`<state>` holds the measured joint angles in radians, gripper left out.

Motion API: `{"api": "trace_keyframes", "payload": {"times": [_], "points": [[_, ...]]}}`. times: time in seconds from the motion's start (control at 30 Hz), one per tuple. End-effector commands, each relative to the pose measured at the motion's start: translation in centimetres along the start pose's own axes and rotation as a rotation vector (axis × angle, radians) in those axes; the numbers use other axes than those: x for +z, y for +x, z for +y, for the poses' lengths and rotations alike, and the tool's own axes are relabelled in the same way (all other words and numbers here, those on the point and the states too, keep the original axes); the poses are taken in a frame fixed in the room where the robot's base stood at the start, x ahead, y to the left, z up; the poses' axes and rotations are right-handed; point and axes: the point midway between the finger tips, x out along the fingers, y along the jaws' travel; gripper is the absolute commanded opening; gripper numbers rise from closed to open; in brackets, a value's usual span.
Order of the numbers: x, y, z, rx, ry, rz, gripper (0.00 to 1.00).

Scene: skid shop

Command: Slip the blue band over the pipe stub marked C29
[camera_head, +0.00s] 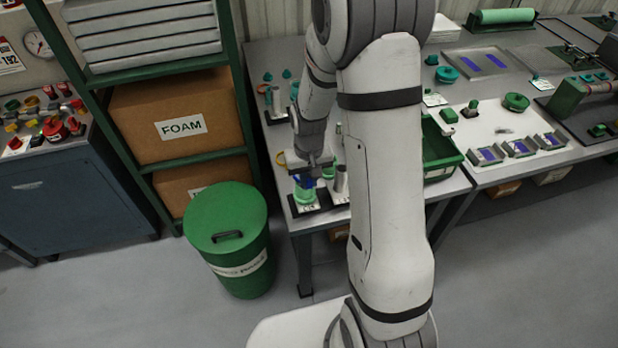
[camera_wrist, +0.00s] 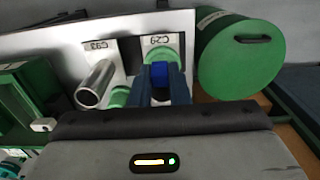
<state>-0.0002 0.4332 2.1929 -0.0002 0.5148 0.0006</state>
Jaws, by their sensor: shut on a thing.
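My gripper (camera_head: 305,178) is low over the near left corner of the bench and also shows in the wrist view (camera_wrist: 162,88). Its fingers are shut on the blue band (camera_wrist: 160,72), which shows as a small blue patch between them. The pipe stub marked C29 (camera_head: 305,195) looks green and stands on a dark base.
A bare metal pipe stub marked C93 (camera_wrist: 97,85) stands beside C29, with a green piece (camera_wrist: 119,97) between them. A green bin (camera_head: 228,245) stands left of the bench. A green tray (camera_head: 440,150) lies to the right, partly behind my arm.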

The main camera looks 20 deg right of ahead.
Motion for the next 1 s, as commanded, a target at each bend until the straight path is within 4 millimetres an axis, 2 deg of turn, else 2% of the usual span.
{"api": "trace_keyframes", "payload": {"times": [0.3, 0.73, 1.0], "points": [[0.0, 1.0, -0.1, 0.0, 0.0, 0.0, 0.0], [0.0, 1.0, -0.1, 0.0, 0.0, 0.0, 0.0], [0.0, 1.8, -0.2, 0.0, -0.001, 0.0, 0.0]]}}
